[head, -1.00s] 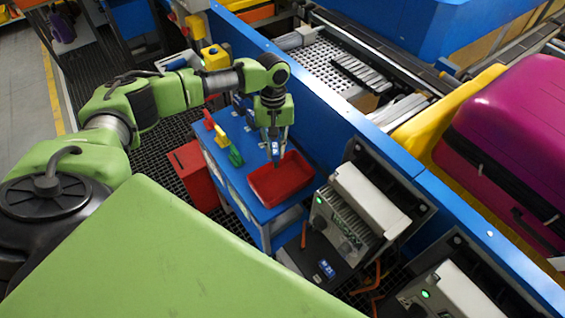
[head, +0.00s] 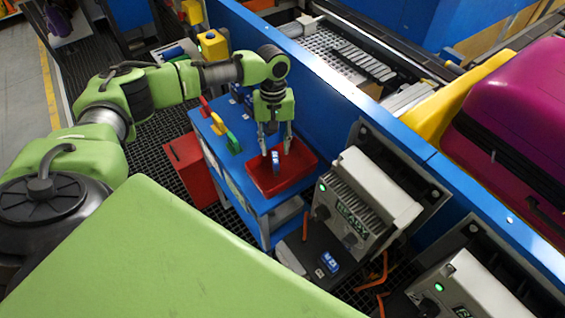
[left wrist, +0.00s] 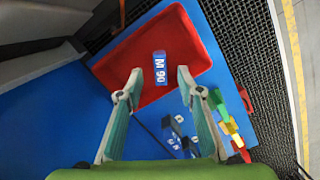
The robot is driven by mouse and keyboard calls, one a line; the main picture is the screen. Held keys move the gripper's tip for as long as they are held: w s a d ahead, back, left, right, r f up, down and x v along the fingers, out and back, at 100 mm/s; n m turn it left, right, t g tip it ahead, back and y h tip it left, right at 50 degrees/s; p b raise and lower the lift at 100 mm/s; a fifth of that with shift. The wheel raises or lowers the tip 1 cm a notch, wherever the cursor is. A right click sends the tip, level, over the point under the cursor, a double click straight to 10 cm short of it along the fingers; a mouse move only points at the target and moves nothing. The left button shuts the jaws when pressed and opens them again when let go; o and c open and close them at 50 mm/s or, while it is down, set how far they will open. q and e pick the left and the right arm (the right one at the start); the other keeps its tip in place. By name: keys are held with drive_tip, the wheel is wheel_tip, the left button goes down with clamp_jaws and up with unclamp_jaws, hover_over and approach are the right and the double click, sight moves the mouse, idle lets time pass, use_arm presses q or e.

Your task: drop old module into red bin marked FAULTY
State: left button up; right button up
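A blue module (head: 276,163) with white lettering is at the shallow red bin (head: 300,182) on the blue table. The left wrist view shows the module (left wrist: 160,68) against the bin's inside (left wrist: 200,30), just past the fingertips. I cannot tell whether it rests on the bin floor or is still in the air. My left gripper (head: 275,147) is above the bin, fingers spread, with a gap on both sides of the module; the spread fingers (left wrist: 159,78) show in the left wrist view too. No FAULTY marking is readable. My right gripper is not in view.
Another blue module (head: 329,264) lies on a dark surface by the grey unit with a green light (head: 365,200). Red, yellow and green pieces (head: 218,124) stand along the table (head: 258,200), with more blue modules (left wrist: 172,132) nearby. A blue wall (head: 330,100) runs behind.

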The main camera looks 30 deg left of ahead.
use_arm(q)
drive_tip(key=shift+r, duration=0.1)
wheel_tip(320, 180, up, 12)
drive_tip(key=w, duration=0.1)
drive_tip(key=shift+a, duration=0.45)
drive_tip(key=shift+f, duration=0.2)
